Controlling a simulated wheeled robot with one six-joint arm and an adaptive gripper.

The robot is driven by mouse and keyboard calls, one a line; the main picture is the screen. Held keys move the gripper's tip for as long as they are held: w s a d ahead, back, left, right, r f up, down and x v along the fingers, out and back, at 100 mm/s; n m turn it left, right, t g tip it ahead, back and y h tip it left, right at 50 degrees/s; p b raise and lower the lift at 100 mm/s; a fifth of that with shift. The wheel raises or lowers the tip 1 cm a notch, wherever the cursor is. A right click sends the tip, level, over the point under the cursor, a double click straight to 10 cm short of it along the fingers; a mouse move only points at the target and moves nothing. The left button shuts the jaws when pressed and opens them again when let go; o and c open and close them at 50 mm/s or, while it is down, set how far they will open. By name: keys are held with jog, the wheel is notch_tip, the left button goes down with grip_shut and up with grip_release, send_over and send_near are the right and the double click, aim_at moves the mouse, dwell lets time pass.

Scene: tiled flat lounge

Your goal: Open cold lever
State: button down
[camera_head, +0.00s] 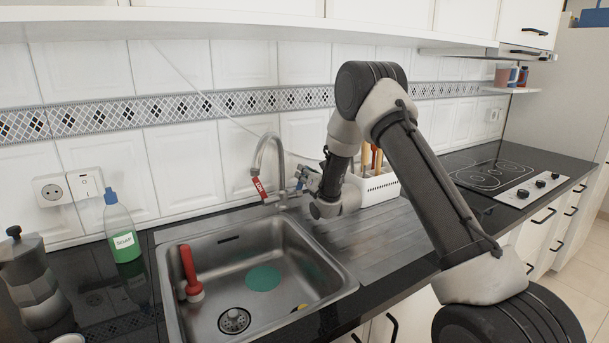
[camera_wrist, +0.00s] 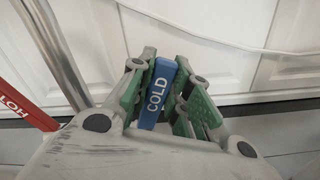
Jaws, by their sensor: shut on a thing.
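The blue lever marked COLD (camera_wrist: 158,88) is between the green-padded fingers of my gripper (camera_wrist: 160,95) in the wrist view. The fingers are shut on it. In the head view my gripper (camera_head: 308,182) is at the right side of the faucet (camera_head: 270,145), and the cold lever is mostly hidden by it. The red lever marked HOT (camera_wrist: 20,98) is at the left in the wrist view; it also shows in the head view (camera_head: 260,188), left of the faucet base. No water shows clearly under the spout.
The sink (camera_head: 345,279) holds a red-handled tool (camera_head: 189,268) and a green round item (camera_head: 263,278). A soap bottle (camera_head: 121,232) and a moka pot (camera_head: 35,280) stand left. A white utensil holder (camera_head: 378,186) is close behind my wrist. A stove (camera_head: 490,175) lies right.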

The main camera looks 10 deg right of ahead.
jog(key=shift+s+d+f+t+y, duration=0.1)
jog(key=shift+s+d+t+y, duration=0.1)
jog(key=shift+s+t, duration=0.3)
jog(key=shift+s+d+t+y, duration=0.1)
jog(key=shift+s+t+y, duration=0.15)
jog(key=shift+t, duration=0.45)
jog(key=c, duration=1.3)
grip_release()
jog(key=shift+s, duration=0.1)
jog(key=r+v, duration=0.1)
jog(key=v, duration=1)
jog(key=r+v, duration=0.1)
jog(key=v, duration=0.4)
jog(key=shift+s+d+r, duration=0.15)
jog(key=shift+s+r, duration=0.1)
jog(key=shift+s, duration=0.35)
